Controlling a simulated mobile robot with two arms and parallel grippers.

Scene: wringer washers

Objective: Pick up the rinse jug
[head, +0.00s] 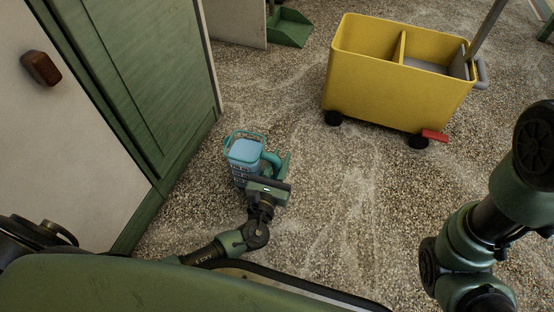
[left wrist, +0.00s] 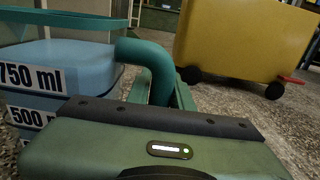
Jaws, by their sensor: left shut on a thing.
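The rinse jug (head: 243,150) is light blue with a teal rim and teal handle. It is near the green cabinet in the head view, and looks upright. In the left wrist view the jug (left wrist: 62,75) fills the left side, with printed marks "750 ml" and "500". My left gripper (head: 275,172) is shut on the jug's handle, at the side away from the cabinet. The handle (left wrist: 150,68) passes between its fingers. I cannot tell whether the jug's base touches the floor. My right arm shows at the right, but its gripper is out of frame.
A yellow wheeled mop bucket (head: 385,85) with a red pedal (head: 434,135) stands behind and to the right. A green cabinet door (head: 140,80) borders the left. A green dustpan (head: 289,28) lies at the back. The speckled floor (head: 350,200) between is clear.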

